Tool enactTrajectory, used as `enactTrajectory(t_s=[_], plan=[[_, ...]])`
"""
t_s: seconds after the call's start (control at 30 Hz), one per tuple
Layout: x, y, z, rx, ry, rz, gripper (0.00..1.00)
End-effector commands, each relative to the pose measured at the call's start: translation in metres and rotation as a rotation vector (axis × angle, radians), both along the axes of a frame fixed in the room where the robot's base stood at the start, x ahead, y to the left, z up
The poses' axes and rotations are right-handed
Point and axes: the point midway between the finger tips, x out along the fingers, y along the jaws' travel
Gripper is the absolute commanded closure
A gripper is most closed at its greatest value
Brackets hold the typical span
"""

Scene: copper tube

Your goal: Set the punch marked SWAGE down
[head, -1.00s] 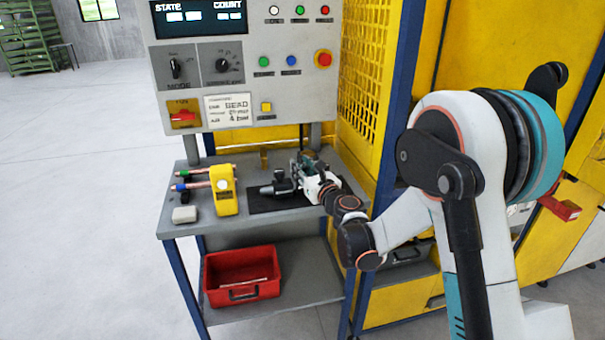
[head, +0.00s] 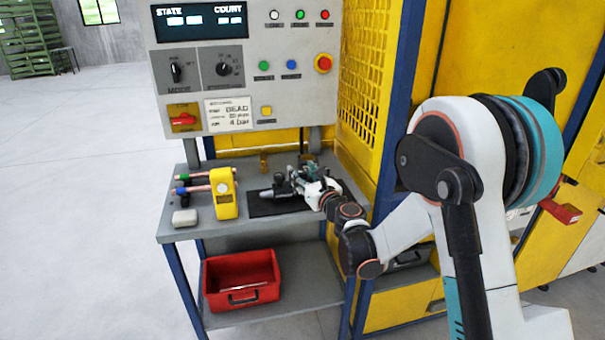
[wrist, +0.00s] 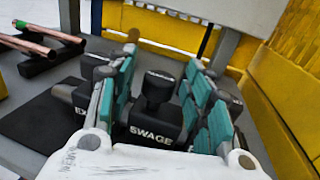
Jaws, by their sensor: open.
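The punch marked SWAGE (wrist: 155,122) is a black block with a dark round head, at the middle of the wrist view. It appears to rest on the black mat (wrist: 38,122). My gripper (wrist: 163,60) is open, with a teal-padded finger on each side of the punch; I cannot tell whether either pad touches it. In the head view my gripper (head: 310,180) is low over the mat (head: 262,206) and hides most of this punch. A second black punch, its label starting "EX" (wrist: 85,100), is just left of the left finger, partly hidden by it.
Copper tubes (head: 195,188) lie on a rack left of a yellow block-shaped device (head: 224,192). A yellow mesh guard (head: 362,75) rises at right. A red bin (head: 241,298) is on the lower shelf.

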Motion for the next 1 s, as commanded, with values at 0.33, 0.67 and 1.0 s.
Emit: enactTrajectory(t_s=[0.33, 0.67, 1.0], plan=[[-0.06, -0.034, 0.002, 0.0, 0.0, -0.002, 0.54], [-0.097, -0.054, 0.001, 0.0, 0.0, -0.001, 0.54], [-0.104, -0.055, 0.01, -0.071, -0.023, 0.011, 0.54]])
